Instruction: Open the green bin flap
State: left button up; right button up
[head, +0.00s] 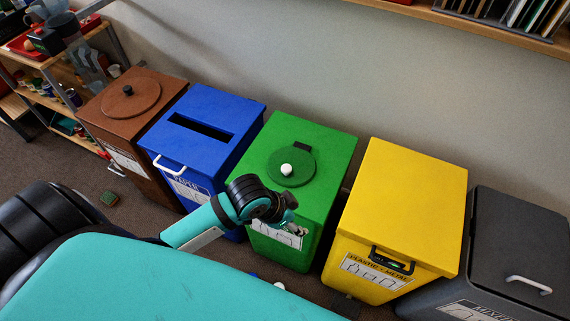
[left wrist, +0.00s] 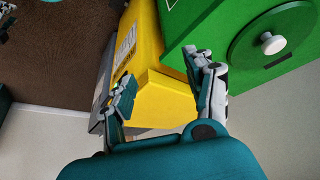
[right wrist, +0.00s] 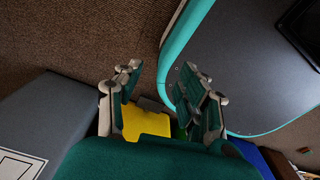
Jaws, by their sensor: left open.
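The green bin (head: 334,160) stands mid-row against the wall. Its round green flap (head: 273,163) with a white knob (head: 286,170) lies flat in the top, shut. My left gripper (head: 291,212) is at the front edge of the green bin's top, nearer than the knob and apart from it. In the left wrist view, the left gripper (left wrist: 163,75) is open and empty, with the white knob (left wrist: 273,44) off to its right. In the right wrist view, my right gripper (right wrist: 163,80) is open with nothing held; it does not show in the head view.
A blue bin (head: 211,105) stands left of the green one, a brown bin (head: 165,90) farther left. A yellow bin (head: 410,170) stands close on the right, then a dark grey bin (head: 520,235). A green sponge-like block (head: 110,199) lies on the floor. Shelves (head: 45,65) stand far left.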

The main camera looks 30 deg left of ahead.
pick_arm(q)
jog(key=w+a+r+m, duration=0.1)
jog(key=w+r+m, duration=0.1)
jog(key=w+r, duration=0.15)
jog(key=g, duration=0.1)
send_near(286, 167)
jog(key=x, duration=0.9)
jog(key=shift+d, duration=0.1)
grip_shut()
